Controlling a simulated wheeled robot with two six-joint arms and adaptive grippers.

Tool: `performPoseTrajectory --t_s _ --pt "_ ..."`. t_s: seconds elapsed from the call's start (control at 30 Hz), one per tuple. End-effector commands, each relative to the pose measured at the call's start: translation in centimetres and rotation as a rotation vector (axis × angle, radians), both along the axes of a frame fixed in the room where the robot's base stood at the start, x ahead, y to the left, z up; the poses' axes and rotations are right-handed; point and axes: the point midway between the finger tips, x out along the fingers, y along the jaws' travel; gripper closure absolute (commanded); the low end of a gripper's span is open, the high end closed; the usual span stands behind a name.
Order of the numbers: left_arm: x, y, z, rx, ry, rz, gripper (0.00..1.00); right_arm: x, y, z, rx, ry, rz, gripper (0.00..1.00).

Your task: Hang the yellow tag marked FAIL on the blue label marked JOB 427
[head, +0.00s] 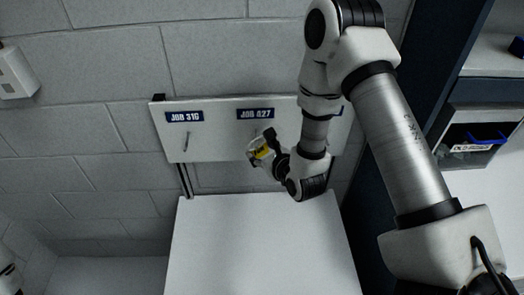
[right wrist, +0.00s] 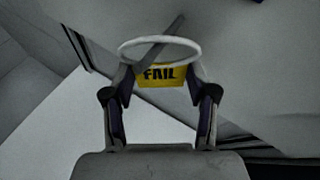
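The yellow tag (head: 263,152) marked FAIL is at my right gripper (head: 262,143), in front of the white board. In the right wrist view the tag (right wrist: 162,75) sits between the two fingertips (right wrist: 161,82), which close on its sides. Its pale ring (right wrist: 125,47) stands above it. A grey peg (right wrist: 173,27) crosses the ring; I cannot tell whether it passes through. The blue label (head: 255,114), apparently JOB 427, is on the board just above the gripper. My left gripper is not visible; only a bit of my left arm shows at lower left.
The white board (head: 220,150) also carries a blue label JOB 316 (head: 184,117) with a peg (head: 187,141) below it. Another blue label at right is mostly hidden by my right arm. A bare white surface (head: 255,240) lies below. Shelves with a bin (head: 470,155) stand at right.

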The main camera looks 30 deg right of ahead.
Motion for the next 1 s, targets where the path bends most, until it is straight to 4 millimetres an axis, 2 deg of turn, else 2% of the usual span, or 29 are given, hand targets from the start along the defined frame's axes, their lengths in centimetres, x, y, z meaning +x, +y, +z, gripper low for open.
performPoseTrajectory --t_s 0.03,0.07,0.1,0.57,0.7,0.8,0.87,1.0 --pt "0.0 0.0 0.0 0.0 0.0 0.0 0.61 0.0 0.0 0.0 0.0 0.0 0.0 0.29" --pt "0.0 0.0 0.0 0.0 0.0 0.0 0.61 0.0 0.0 0.0 0.0 0.0 0.0 0.18" --pt "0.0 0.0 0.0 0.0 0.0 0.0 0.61 0.0 0.0 0.0 0.0 0.0 0.0 0.14" --pt "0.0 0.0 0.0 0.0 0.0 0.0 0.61 0.0 0.0 0.0 0.0 0.0 0.0 0.14" --pt "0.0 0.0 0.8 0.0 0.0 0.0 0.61 -0.2 0.1 0.5 -0.001 0.001 0.001 0.14" --pt "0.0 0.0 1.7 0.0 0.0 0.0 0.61 -1.2 0.6 1.3 -0.001 0.003 0.002 0.14" --pt "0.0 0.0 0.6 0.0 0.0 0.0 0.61 -2.2 1.1 0.6 -0.001 0.004 0.003 0.14" --pt "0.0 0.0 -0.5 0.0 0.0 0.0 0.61 -4.8 2.4 0.7 -0.002 0.004 0.004 0.14"
